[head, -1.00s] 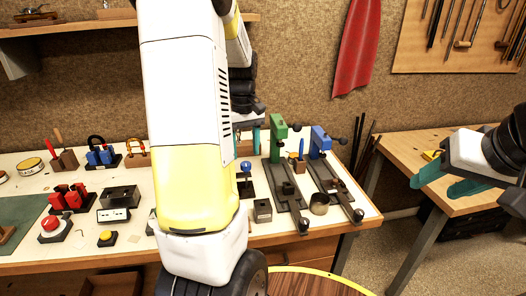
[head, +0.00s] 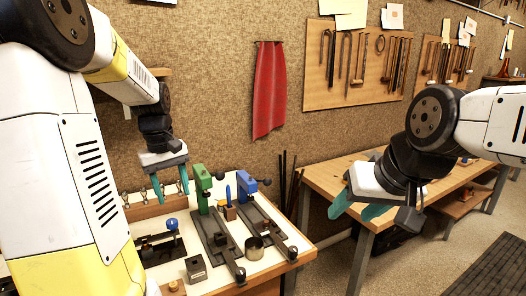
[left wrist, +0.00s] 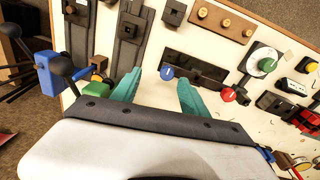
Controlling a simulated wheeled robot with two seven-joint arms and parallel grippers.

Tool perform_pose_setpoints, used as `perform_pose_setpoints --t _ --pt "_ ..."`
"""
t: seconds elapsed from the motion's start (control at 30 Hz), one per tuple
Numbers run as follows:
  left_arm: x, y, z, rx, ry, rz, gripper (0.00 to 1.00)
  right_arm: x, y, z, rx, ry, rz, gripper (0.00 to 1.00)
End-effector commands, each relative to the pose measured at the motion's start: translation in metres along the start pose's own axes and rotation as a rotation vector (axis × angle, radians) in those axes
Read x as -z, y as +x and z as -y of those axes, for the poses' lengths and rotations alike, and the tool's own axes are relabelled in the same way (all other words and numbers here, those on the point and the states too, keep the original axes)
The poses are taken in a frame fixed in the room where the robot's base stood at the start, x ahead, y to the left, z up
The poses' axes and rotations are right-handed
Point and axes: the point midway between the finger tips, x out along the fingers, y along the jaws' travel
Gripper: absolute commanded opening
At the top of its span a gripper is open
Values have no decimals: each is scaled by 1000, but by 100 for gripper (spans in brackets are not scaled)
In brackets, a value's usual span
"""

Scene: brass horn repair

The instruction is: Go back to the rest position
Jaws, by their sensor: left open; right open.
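My left gripper (head: 171,186) is open and empty above the back of the white-topped workbench (head: 279,252), to the left of the green press. In the left wrist view its two teal fingers (left wrist: 156,90) stand apart, with a blue-knobbed tool (left wrist: 167,73) beyond them on the bench. My right gripper (head: 350,208) is at the right, its teal fingers seen from the side, empty, in front of the second table.
A green press (head: 203,182) and a blue press (head: 236,180) stand on the bench. A metal cup (head: 254,248) sits beside them. The wooden table (head: 325,180) is behind my right gripper. A red cloth (head: 269,90) and tool board (head: 350,70) hang on the wall.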

Motion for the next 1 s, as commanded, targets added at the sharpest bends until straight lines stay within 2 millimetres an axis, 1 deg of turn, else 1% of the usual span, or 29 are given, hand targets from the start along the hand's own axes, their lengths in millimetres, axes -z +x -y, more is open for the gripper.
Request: perform_pose_setpoints --t 0.03,0.07,0.1,0.17,0.2,0.27,0.3,0.4,0.5,0.6,0.7,1.0 --pt "-17 -15 -5 -42 55 -30 52 0 0 0 0 0 0 52" --pt "-28 -22 -8 -64 92 -46 52 0 0 0 0 0 0 52" --pt "-43 -32 -13 -94 144 -71 52 0 0 0 0 0 0 52" --pt "-66 -44 -17 -136 222 -108 52 0 0 0 0 0 0 52" --pt "-82 -50 -20 -160 273 -135 52 0 0 0 0 0 0 52" --pt "-104 -59 -22 -195 352 -178 52 0 0 0 0 0 0 52" --pt "-120 -64 -23 -215 402 -206 52 0 0 0 0 0 0 52" --pt "-152 -70 -23 -253 514 -276 52 0 0 0 0 0 0 52" --pt "-177 -73 -22 -277 600 -334 52 0 0 0 0 0 0 52" --pt "-192 -73 -21 -289 657 -373 52 0 0 0 0 0 0 52" --pt "-199 -72 -20 -294 685 -392 52 0 0 0 0 0 0 52" --pt "-200 -72 -20 -294 689 -395 52 0 0 0 0 0 0 52"
